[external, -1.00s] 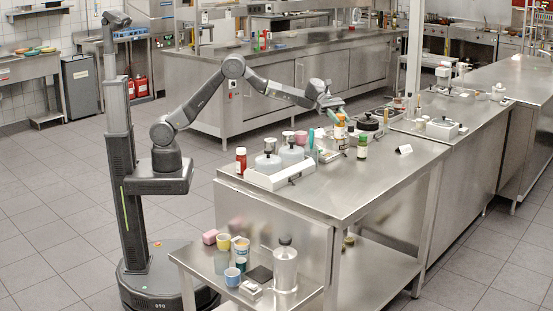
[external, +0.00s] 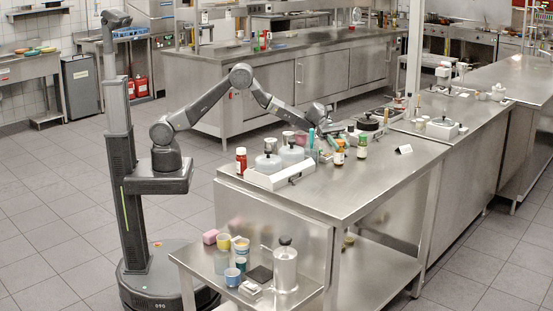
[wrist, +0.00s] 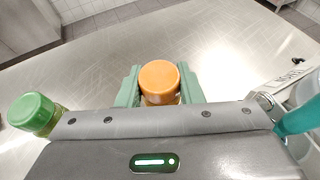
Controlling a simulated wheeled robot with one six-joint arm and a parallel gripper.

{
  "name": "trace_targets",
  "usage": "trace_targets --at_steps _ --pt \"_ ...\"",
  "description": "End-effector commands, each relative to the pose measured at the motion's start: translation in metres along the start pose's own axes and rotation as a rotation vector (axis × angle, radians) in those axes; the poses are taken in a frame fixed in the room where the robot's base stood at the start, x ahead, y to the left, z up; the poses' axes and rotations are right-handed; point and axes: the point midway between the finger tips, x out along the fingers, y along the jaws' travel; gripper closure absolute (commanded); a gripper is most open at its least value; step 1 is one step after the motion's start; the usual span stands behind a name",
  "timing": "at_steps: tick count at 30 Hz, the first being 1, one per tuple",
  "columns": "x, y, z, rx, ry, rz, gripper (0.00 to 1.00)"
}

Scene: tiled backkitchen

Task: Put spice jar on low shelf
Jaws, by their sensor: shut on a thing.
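The spice jar with an orange lid (wrist: 160,80) sits between the green fingers of my gripper (wrist: 160,88) in the wrist view. The fingers are shut on it, and its lower body is mostly hidden. In the external view the jar (external: 339,153) is close over the steel counter, left of a green-lidded jar; whether it touches the top I cannot tell. My gripper (external: 336,132) reaches it from behind. A low steel shelf (external: 375,272) shows under the counter.
The green-lidded jar (external: 362,148) stands just right of the held jar. A white tray (external: 280,178) with canisters, a red bottle (external: 241,160) and a small white card (external: 404,149) are on the counter. The counter's front right is clear. A cluttered side table (external: 215,283) stands in front.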

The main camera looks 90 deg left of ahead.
Motion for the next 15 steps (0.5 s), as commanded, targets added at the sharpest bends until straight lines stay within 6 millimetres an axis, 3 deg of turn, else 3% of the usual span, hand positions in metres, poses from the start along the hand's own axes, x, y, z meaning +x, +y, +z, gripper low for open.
trace_targets --at_steps 7,8,9,11,15 --pt "0.0015 0.0001 -0.0036 0.0 0.0 0.0 0.96" --pt "0.0015 0.0 -0.0039 -0.001 0.0 0.0 0.65" --pt "0.0012 0.0 -0.0031 -0.001 0.0 0.0 0.57" --pt "0.0012 0.0 -0.003 -0.001 0.0 0.0 0.45" --pt "0.0011 0.0001 -0.0029 -0.001 0.0 0.0 0.45"
